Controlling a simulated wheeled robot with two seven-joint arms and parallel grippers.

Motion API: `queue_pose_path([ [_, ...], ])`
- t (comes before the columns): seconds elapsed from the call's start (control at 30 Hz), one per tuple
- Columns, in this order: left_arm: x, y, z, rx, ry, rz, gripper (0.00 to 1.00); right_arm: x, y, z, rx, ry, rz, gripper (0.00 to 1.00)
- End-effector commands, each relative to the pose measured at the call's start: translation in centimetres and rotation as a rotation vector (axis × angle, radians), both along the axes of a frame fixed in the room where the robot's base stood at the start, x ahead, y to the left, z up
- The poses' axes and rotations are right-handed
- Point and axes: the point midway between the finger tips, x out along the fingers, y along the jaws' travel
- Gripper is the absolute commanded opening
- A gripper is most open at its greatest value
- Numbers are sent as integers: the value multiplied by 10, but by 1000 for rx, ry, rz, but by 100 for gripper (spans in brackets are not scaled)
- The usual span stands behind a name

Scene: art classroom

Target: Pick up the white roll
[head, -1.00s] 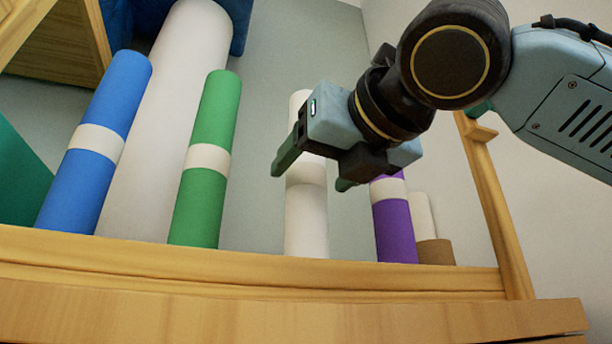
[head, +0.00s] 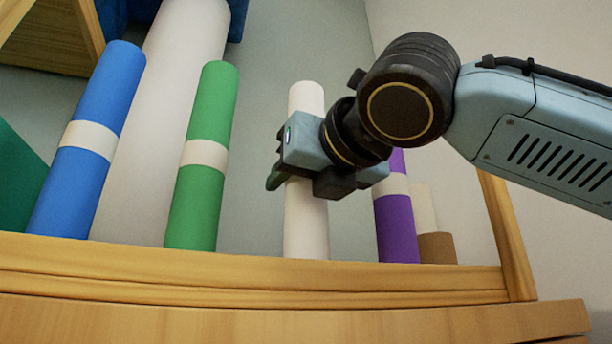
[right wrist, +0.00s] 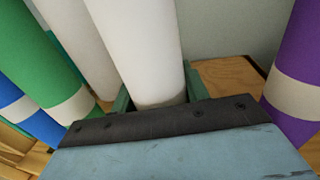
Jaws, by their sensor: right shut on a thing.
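The white roll (head: 306,222) stands upright on the wooden shelf, between the green roll and the purple roll. My right gripper (head: 290,180) is shut on it around mid-height and hides part of its middle. In the right wrist view the white roll (right wrist: 145,50) rises between the two green fingers (right wrist: 158,100). The roll's lower end is hidden there by the gripper body. My left gripper is in neither view.
A green roll (head: 203,205) and a blue roll (head: 70,190) stand to the left, with a thick white roll (head: 180,60) behind them. A purple roll (head: 397,230) and a brown-and-white roll (head: 437,246) stand to the right. A wooden ledge (head: 250,278) runs in front.

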Motion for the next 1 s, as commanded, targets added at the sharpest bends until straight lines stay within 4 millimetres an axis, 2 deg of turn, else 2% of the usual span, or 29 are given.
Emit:
queue_pose_path([
  [0.07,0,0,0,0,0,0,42,0,0,0,1,0,0,16],
  [0.47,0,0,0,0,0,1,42,0,0,7,3,-1,-1,16],
  [0.67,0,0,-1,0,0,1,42,0,0,25,4,0,0,16],
  [1.0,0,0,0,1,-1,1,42,-1,1,73,4,-1,1,16],
])
